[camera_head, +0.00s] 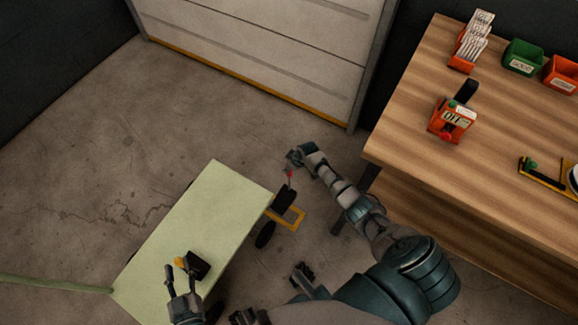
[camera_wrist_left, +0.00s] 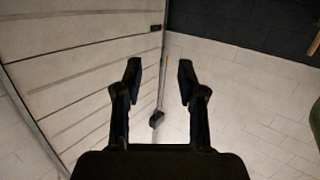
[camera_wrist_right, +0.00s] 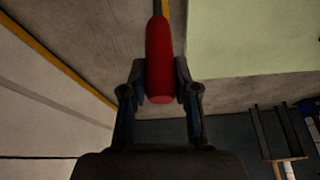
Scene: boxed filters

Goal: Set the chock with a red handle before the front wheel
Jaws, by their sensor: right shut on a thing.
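My right gripper (camera_head: 293,158) is shut on the red handle (camera_head: 290,174) of a black chock (camera_head: 285,198). The red handle (camera_wrist_right: 160,62) stands between the fingers in the right wrist view. The chock is beside the cart's right edge, near a dark wheel (camera_head: 265,235); I cannot tell whether it touches the floor. The cart (camera_head: 215,215) has a pale green top that hides most of its underside. My left gripper (camera_head: 182,272) is open and empty over the near end of the cart top; its open fingers show in the left wrist view (camera_wrist_left: 158,80).
A black block with a yellow part (camera_head: 198,264) is by my left gripper on the cart top. A yellow outline (camera_head: 292,220) is beside the wheel. A wooden bench (camera_head: 480,130) with bins stands at the right.

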